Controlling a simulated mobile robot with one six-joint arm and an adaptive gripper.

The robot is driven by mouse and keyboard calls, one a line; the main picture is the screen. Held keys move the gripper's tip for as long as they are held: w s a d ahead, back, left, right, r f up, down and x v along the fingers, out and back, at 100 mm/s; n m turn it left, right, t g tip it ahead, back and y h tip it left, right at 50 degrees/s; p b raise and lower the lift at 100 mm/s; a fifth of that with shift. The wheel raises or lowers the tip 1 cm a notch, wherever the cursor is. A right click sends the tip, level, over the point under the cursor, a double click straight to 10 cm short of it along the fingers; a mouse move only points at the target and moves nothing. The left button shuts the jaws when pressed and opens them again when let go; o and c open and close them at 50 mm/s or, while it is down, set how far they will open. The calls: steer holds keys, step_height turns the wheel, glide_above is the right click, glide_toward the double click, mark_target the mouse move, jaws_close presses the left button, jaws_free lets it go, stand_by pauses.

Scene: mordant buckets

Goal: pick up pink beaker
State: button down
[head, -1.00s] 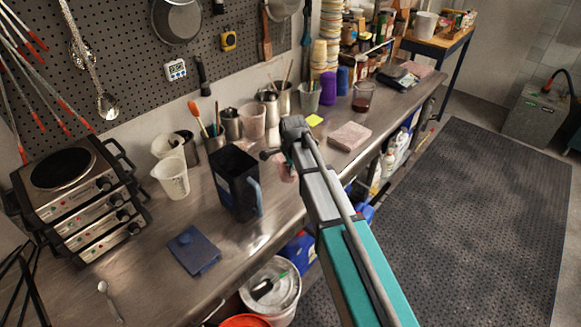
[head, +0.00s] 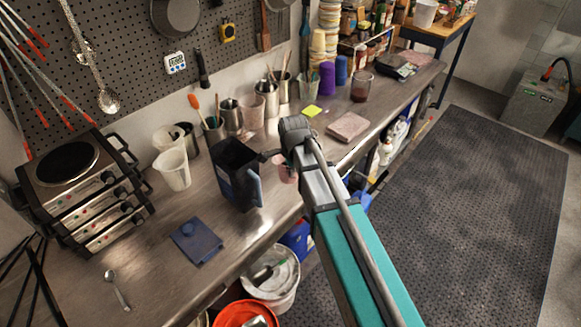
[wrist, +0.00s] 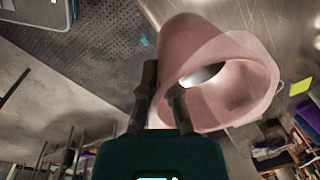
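The pink beaker (wrist: 232,62) is large, translucent and tilted in the wrist view, its open mouth towards the lower right. My gripper (wrist: 163,95) has one dark finger outside its wall and the other at the mouth side, seemingly inside, so it looks shut on the beaker's wall. The exact contact is hard to see. In the head view a small part of the pink beaker (head: 287,172) shows just below the end of my arm, over the counter's front side.
A black pitcher (head: 236,172) stands close left of the beaker. A pinkish slab (head: 348,126) and yellow note (head: 312,111) lie behind. Cups and tool pots line the wall. Buckets (head: 272,278) stand on the floor below the counter edge. The dark floor mat (head: 460,200) is clear.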

steer(key=shift+s+r, duration=0.25)
steer(key=shift+s, duration=0.3)
steer(key=shift+s, duration=0.1)
stand_by(0.7)
